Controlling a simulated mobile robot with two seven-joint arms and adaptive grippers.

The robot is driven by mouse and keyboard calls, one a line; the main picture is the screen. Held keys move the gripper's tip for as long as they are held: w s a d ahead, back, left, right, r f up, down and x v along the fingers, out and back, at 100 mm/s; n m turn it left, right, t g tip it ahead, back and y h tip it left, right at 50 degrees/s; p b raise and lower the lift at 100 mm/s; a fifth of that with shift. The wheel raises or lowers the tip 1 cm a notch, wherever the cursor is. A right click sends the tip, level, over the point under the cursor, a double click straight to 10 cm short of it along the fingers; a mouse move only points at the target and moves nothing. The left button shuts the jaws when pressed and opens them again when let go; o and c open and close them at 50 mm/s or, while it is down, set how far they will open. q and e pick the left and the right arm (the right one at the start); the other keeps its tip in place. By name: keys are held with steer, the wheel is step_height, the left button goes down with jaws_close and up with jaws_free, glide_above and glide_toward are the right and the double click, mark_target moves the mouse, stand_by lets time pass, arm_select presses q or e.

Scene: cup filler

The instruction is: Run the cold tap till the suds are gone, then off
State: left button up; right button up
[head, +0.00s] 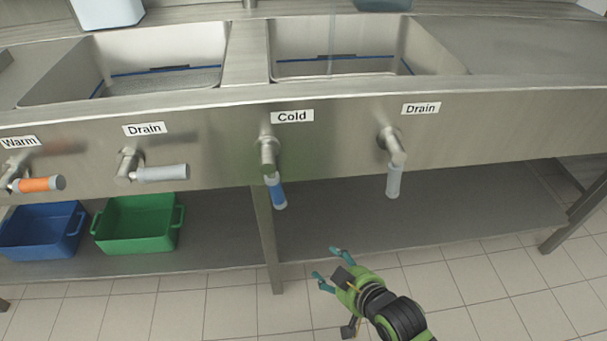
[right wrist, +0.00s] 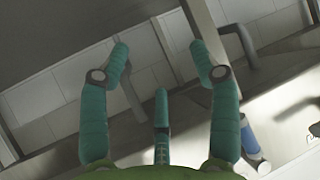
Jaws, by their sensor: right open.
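The cold tap lever (head: 277,190) has a blue handle and hangs nearly straight down below the "Cold" label (head: 292,116). The right basin (head: 285,72) is above it. A faint pale vertical streak (head: 332,40) runs down into this basin; it looks like water, but I cannot be sure. I cannot make out suds. My right gripper (head: 331,268) is open and empty, below and to the right of the blue handle, apart from it. The blue handle also shows in the right wrist view (right wrist: 250,140), right of the fingers. My left gripper is not in view.
The right drain lever (head: 393,178) hangs down. The left drain lever (head: 160,173) and orange warm lever (head: 40,184) point right. A blue tub (head: 42,232) and green tub (head: 137,224) sit on the lower shelf (head: 420,212). A table leg (head: 268,240) stands below the cold tap.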

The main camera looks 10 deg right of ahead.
steer(key=w+a+r+n+t+y+p, duration=0.2)
steer(key=w+a+r+t+y, duration=0.15)
steer(key=r, duration=0.65)
steer(key=n+t+y+p, duration=0.1)
steer(key=y, duration=0.1)
glide_toward(281, 189)
steer(key=x, duration=0.4)
steer(key=shift+w+d+f, duration=0.1)
steer(key=shift+f, duration=0.25)
steer(key=shift+w+a+r, duration=0.15)
steer(key=shift+a+r, duration=0.05)
steer(key=shift+r, duration=0.05)
steer(key=x, duration=0.5)
steer(key=shift+w+a, duration=0.2)
steer(key=shift+w, duration=0.05)
steer(key=shift+w+a, duration=0.25)
steer(key=shift+w, duration=0.15)
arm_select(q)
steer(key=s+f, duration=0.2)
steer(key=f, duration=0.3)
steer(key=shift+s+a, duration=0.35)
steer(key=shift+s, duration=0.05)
arm_select(e)
steer(key=shift+c, duration=0.4)
jaws_close()
